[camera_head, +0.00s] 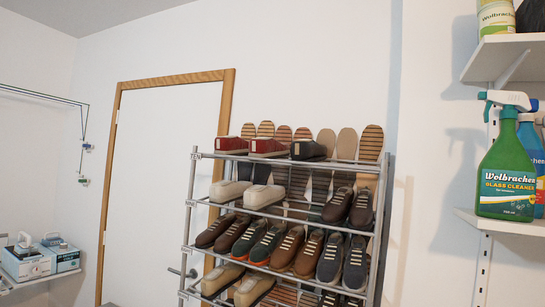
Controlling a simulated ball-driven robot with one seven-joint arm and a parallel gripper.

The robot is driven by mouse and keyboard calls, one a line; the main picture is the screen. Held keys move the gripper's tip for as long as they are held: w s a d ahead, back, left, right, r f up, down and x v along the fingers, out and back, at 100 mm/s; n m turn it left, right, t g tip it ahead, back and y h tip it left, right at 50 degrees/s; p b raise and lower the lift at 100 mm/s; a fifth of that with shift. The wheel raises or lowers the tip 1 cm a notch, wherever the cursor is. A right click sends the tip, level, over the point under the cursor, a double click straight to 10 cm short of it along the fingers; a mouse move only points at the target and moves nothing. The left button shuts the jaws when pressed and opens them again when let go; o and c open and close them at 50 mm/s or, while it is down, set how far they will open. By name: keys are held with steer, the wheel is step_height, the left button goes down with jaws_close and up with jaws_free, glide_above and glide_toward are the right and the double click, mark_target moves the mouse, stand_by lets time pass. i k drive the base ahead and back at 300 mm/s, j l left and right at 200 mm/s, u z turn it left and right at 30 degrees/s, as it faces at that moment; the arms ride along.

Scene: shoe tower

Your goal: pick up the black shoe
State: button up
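A black shoe (308,150) with a paler patch at its heel end sits on the top shelf of a metal shoe rack (189,214). It is to the right of two red shoes, one farther left (231,145) and one right beside it (267,147). Its far part is hidden from this angle. My gripper is not in view.
Lower shelves hold cream shoes (263,196), dark brown shoes (349,207), and dark grey shoes (343,262). Wall shelves (508,57) with a green spray bottle (507,170) stand at right. A wood-framed door (160,180) is behind the rack. Boxed irons (27,262) are at left.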

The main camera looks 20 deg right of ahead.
mark_target(308, 150)
steer(key=i+j+z, duration=0.15)
steer(key=i, duration=0.45)
steer(key=i+j+z, duration=0.15)
steer(key=i, duration=0.45)
